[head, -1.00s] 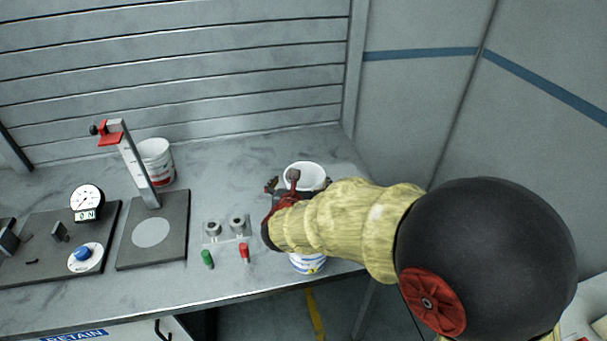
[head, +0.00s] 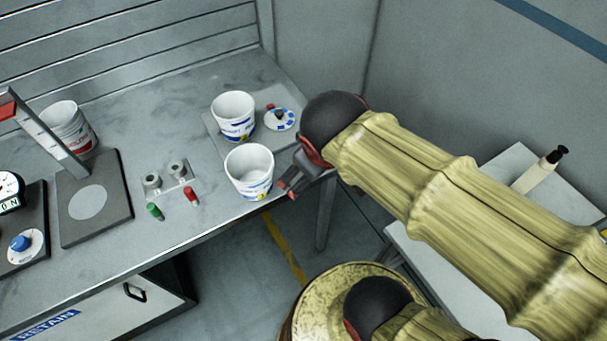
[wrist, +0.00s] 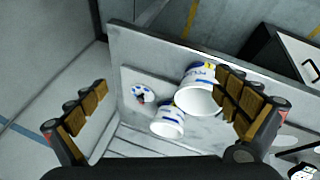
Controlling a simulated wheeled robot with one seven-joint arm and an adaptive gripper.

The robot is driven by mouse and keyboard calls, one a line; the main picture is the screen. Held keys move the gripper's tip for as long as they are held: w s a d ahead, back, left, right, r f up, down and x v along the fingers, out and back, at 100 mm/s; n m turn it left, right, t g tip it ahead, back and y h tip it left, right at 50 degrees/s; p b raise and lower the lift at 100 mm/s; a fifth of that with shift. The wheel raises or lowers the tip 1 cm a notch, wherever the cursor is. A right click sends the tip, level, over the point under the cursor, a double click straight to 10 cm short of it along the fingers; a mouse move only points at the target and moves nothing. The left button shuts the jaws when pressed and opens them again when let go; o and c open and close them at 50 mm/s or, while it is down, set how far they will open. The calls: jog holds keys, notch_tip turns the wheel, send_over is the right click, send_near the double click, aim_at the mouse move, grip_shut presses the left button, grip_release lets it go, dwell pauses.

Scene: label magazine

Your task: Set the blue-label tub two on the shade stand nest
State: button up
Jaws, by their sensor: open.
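Two white open tubs with blue labels stand upright at the bench's right end. The rear blue-label tub (head: 233,112) is on a thin grey plate (head: 213,131) beside a blue-and-white dial (head: 279,118). The front blue-label tub (head: 248,165) stands close before it, near the bench edge. I cannot read which is tub two, nor tell which fixture is the shade stand. My gripper (head: 289,183) is open and empty, just right of the front tub. In the wrist view, the front tub (wrist: 199,100) lies near the right finger, and the rear tub (wrist: 167,123) shows between the fingers.
A red-label tub (head: 68,122) stands behind a post with a red clamp. Left of the tubs are a bracket with two metal cups (head: 165,177), a green peg (head: 155,211) and a red peg (head: 191,196). A white side table (head: 505,185) is at right.

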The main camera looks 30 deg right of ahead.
jog(key=s+a+m, duration=0.1)
jog(key=a+m+y, duration=0.1)
jog(key=a, duration=0.1)
jog(key=s+a+r+m+y, duration=0.1)
jog(key=shift+s+a+r+t, duration=0.1)
jog(key=shift+s+a+t, duration=0.05)
jog(key=shift+s+t, duration=0.15)
